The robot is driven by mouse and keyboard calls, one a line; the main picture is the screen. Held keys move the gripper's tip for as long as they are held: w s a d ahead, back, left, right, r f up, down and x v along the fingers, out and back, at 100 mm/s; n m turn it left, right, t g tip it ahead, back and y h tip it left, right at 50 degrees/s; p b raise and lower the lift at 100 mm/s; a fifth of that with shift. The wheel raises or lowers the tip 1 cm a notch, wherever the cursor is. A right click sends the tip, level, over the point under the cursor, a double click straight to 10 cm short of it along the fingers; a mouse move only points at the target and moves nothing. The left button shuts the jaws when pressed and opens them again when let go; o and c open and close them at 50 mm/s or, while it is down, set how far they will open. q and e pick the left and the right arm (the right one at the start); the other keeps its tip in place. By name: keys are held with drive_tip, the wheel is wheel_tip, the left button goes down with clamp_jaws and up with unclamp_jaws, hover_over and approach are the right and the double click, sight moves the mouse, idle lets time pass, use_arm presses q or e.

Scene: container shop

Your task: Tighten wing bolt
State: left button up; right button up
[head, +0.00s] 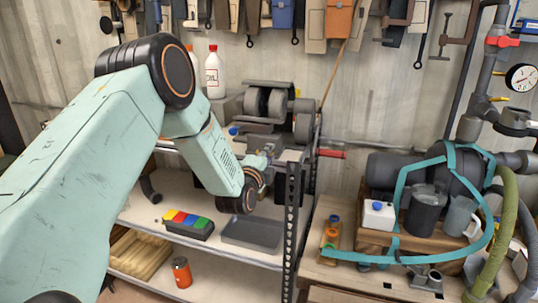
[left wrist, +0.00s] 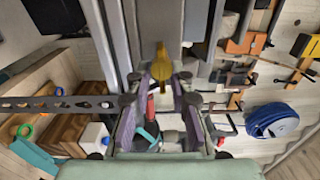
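A yellow part that looks like the wing bolt (left wrist: 160,62) shows in the left wrist view, in front of grey metal bars. My left gripper (left wrist: 160,78) has its two purple-padded fingers apart, one on each side of the yellow part in the picture. I see gaps on both sides and cannot tell how deep it lies between the fingertips. In the head view my left gripper (head: 270,150) is at the front of the grey machine (head: 264,104) on the shelf top. The wing bolt cannot be made out there. My right gripper is not in view.
A perforated shelf post (head: 291,215) and a red handle (head: 331,153) are close to the gripper. Bottles (head: 214,75) stand behind my arm. A tray (head: 252,233) and a coloured block set (head: 188,223) lie below. A bench with a strapped pump (head: 452,172) stands right.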

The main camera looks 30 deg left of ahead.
use_arm(q)
drive_tip(key=shift+o, duration=0.2)
drive_tip(key=shift+a, duration=0.1)
drive_tip(key=shift+s+d+r, duration=0.1)
drive_tip(key=shift+d, duration=0.1)
drive_tip(key=v, duration=1.1)
drive_tip(key=shift+s, duration=0.35)
drive_tip(key=shift+a, duration=0.1)
